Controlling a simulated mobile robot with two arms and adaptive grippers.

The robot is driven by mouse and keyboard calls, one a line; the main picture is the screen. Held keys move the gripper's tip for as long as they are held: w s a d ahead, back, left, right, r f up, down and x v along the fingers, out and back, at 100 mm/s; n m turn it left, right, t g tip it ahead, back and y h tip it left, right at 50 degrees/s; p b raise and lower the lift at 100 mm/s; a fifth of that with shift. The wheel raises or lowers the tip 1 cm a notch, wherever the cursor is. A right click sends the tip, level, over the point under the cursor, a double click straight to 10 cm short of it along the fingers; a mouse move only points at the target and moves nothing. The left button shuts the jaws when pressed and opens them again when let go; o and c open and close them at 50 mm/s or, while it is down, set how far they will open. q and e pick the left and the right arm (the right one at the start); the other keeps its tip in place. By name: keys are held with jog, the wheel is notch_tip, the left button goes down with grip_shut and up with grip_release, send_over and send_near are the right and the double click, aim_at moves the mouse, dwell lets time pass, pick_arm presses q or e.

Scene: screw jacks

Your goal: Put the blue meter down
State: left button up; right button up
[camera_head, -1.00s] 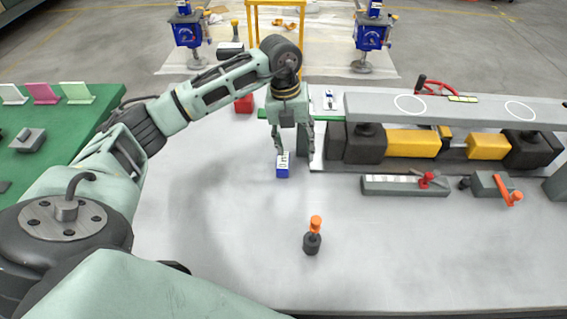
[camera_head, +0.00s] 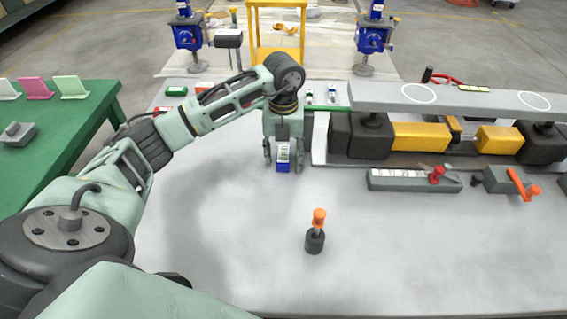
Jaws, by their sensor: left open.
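The blue meter (camera_head: 283,160), a small blue block with a white face, appears upright on the grey table (camera_head: 230,240), near its middle. My left gripper (camera_head: 283,162) points down over it. Its fingers are open, one on each side of the meter, with the meter showing between them. I cannot tell whether either finger touches it. My right gripper is not in view.
An orange-topped tool (camera_head: 316,235) stands in front of the meter. To the right are a long grey beam (camera_head: 460,98) over black and yellow blocks, a grey gauge bar (camera_head: 410,180) and an orange-handled clamp (camera_head: 515,183). The front table area is mostly clear.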

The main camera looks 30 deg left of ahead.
pick_arm(q)
jog(key=shift+r, duration=0.1)
jog(key=shift+c, duration=0.4)
jog(key=shift+c, duration=1)
grip_shut()
